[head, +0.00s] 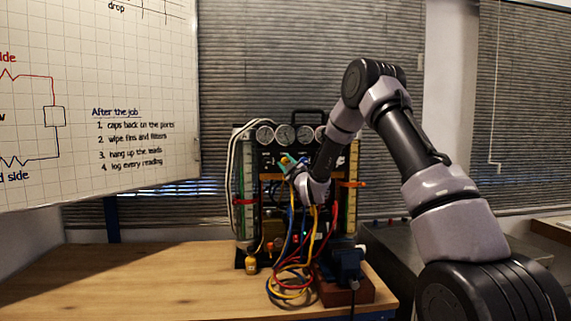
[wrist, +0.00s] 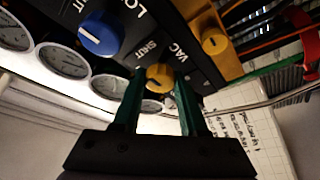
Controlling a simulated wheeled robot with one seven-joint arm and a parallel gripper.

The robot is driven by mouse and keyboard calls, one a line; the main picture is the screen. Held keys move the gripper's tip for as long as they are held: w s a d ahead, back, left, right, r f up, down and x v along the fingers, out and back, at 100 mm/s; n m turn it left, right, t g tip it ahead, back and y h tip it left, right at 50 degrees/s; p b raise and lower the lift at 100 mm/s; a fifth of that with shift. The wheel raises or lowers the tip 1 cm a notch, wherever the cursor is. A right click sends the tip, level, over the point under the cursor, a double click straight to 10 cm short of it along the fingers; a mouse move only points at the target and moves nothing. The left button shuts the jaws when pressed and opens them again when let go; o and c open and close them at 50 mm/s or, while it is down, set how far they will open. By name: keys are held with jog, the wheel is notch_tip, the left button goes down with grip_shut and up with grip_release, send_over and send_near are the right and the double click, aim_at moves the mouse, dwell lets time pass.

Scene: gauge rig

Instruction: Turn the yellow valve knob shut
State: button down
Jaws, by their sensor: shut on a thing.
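The yellow valve knob (wrist: 158,79) sits on the black gauge panel in the wrist view, close to the printed words SHUT and VAC. My gripper (wrist: 158,84) has its two green fingers on either side of this knob and is shut on it. The knob's lower part is between the fingers, and its exact angle is hard to read. In the head view my arm reaches down to the panel of the rig (head: 270,158), and my wrist hides the grasped knob's surroundings.
A blue knob (wrist: 100,34) and another yellow knob (wrist: 213,42) flank the grasped one. Several round gauges (wrist: 64,61) line the panel. Coloured hoses (head: 292,280) hang before the rig, with a small yellow bottle (head: 251,265) beside them. The left bench top (head: 120,285) is clear.

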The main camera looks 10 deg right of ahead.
jog(key=shift+f, duration=0.1)
jog(key=shift+c, duration=2.2)
grip_release()
jog(key=v, duration=1)
jog(key=shift+s, duration=0.4)
jog(key=shift+d, duration=0.15)
